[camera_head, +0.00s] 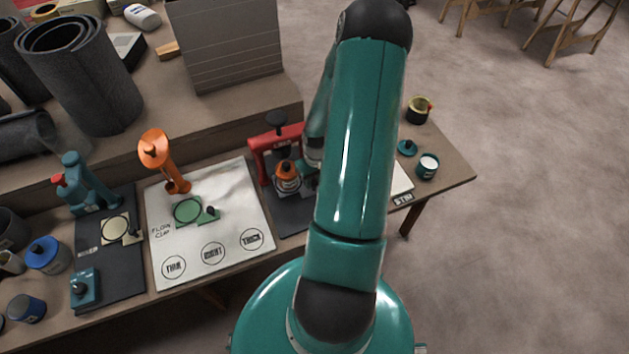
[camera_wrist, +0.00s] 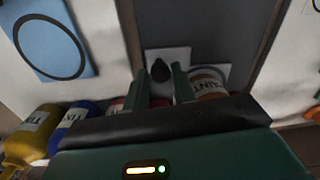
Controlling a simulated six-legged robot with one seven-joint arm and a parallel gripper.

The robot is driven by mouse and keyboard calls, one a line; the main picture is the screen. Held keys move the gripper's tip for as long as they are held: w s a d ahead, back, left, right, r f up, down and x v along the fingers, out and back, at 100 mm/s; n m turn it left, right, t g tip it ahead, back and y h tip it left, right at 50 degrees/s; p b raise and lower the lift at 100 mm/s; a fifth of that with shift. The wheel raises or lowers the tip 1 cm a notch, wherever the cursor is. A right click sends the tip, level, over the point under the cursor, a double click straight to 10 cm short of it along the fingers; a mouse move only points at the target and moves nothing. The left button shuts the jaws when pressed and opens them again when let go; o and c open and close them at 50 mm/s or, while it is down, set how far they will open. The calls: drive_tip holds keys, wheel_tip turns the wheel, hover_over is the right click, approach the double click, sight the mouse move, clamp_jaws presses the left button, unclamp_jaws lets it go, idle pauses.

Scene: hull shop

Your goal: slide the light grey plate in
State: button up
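In the wrist view a light grey plate (camera_wrist: 182,56) with a black knob lies on a dark grey mat (camera_wrist: 208,25). Part of the plate's right side is behind a can with an orange band (camera_wrist: 207,84). My gripper (camera_wrist: 160,72) is open, with its fingers apart on either side of the knob; I cannot tell whether they touch it.
A white mat (camera_head: 225,180) holds a green plate (camera_head: 187,210) and an orange stand (camera_head: 155,150). At left are a teal stand (camera_head: 92,190) and a cream plate (camera_head: 115,229). A teal jar (camera_head: 427,167) stands right of my arm. Several coloured bottles line the lower wrist view.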

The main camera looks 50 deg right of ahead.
drive_tip(key=shift+o, duration=1.3)
wheel_tip(320, 180, up, 14)
drive_tip(key=shift+s+d, duration=0.15)
drive_tip(key=shift+d, duration=0.2)
drive_tip(key=shift+s+f, duration=0.1)
drive_tip(key=shift+f, duration=0.05)
